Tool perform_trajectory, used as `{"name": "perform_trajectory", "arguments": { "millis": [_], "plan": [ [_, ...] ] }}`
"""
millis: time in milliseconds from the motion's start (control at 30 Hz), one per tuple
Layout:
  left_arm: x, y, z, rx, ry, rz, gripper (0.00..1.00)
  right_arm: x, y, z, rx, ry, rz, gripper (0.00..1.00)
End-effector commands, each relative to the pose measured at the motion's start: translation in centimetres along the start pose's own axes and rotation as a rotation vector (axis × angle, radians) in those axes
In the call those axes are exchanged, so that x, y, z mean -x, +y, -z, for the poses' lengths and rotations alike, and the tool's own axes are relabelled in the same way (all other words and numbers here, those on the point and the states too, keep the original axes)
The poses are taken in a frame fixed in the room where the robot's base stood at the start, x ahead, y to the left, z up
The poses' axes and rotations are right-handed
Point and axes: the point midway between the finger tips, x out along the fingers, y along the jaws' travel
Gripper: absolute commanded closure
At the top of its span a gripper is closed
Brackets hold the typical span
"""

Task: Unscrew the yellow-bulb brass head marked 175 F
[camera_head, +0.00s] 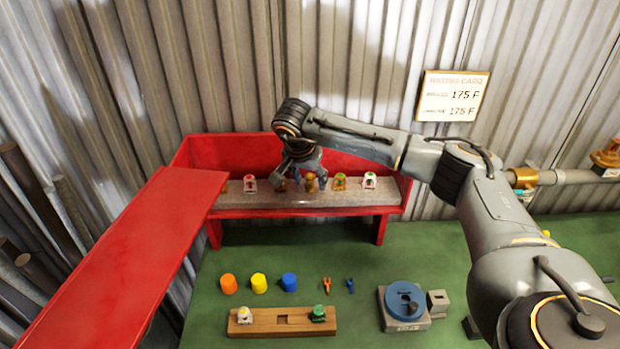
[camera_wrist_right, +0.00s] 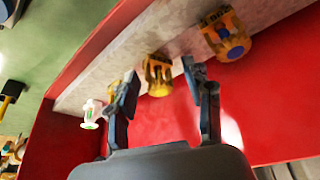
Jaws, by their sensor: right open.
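The brass head with a yellow bulb (camera_wrist_right: 158,75) stands in a row of heads on the shelf of the open red box. In the right wrist view it shows between and beyond the fingertips; no marking on it is legible. In the head view a brass head (camera_head: 311,182) shows partly behind the gripper. My right gripper (camera_head: 302,176) is open and empty above the row, its fingers (camera_wrist_right: 160,72) on either side of the yellow-bulb head in view. Whether they touch it I cannot tell. My left gripper is out of view.
A blue-bulb brass head (camera_wrist_right: 228,38) and a green-marked brass head (camera_head: 340,182) flank it. The red box (camera_head: 350,162) walls surround the shelf. A rating card (camera_head: 452,96) reads 175 F. A wooden rack (camera_head: 260,328) and caps lie on the green bench.

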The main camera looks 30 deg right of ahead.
Motion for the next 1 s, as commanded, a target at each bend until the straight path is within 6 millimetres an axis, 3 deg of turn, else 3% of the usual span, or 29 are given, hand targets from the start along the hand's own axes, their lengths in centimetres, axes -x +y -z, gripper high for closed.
{"name": "perform_trajectory", "arguments": {
  "millis": [233,500,767,1000],
  "plan": [
    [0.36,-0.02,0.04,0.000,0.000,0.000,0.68,0.07,-0.16,0.05,-0.169,0.000,-0.071,0.49],
    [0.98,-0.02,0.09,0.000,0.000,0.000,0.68,0.00,-0.22,0.24,-0.525,0.000,-0.218,0.49],
    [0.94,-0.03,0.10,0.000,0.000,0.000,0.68,-0.11,-0.16,0.21,-0.559,0.000,-0.231,0.49],
    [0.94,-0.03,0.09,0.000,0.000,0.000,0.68,-0.11,-0.18,0.21,-0.557,0.000,-0.230,0.98]
  ]
}}
